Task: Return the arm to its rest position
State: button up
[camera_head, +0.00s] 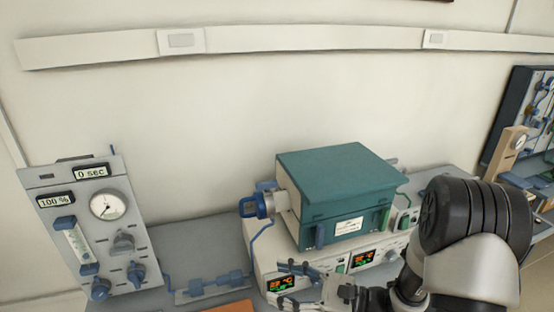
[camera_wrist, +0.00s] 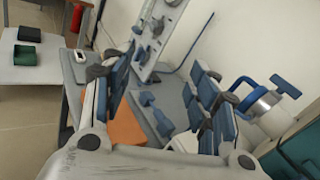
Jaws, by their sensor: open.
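My gripper (camera_head: 288,284) is in front of the lower front of the furnace unit in the head view, with my dark and silver arm reaching in from the right. In the wrist view my gripper (camera_wrist: 165,88) has its two blue-padded fingers spread wide, with nothing held between them. The teal muffle furnace (camera_head: 340,180) sits on a light base (camera_head: 262,262) with lit displays. The gripper partly covers the base's front; whether it touches the base cannot be told. The furnace's teal edge also shows at the right of the wrist view (camera_wrist: 300,155).
A gas panel (camera_head: 95,225) with a gauge stands at the left on the grey bench (camera_head: 190,240). A blue-handled fitting (camera_head: 258,204) sticks out left of the furnace. An orange mat (camera_wrist: 126,124) lies on the bench. A separate table (camera_wrist: 30,75) holds a green box (camera_wrist: 24,54).

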jog(key=s+a+r+n+g+h, duration=0.1)
jog(key=s+r+n+g+h, duration=0.25)
jog(key=s+n, duration=0.35)
jog(key=s+a+r+n+g+h, duration=0.1)
jog(key=s+r+n+g+h, duration=0.25)
jog(key=s, duration=0.55)
jog(key=s+d+r+n+t+h, duration=0.2)
jog(key=d+n+t+h, duration=0.1)
jog(key=d, duration=0.4)
jog(key=s+d+r+n+t+h, duration=0.2)
jog(key=d+n+t+h, duration=0.1)
jog(key=d+n+h, duration=0.2)
jog(key=shift+s+d+r+t+h, duration=0.25)
jog(key=shift+d+r+t+h, duration=0.05)
jog(key=shift+d+h, duration=0.8)
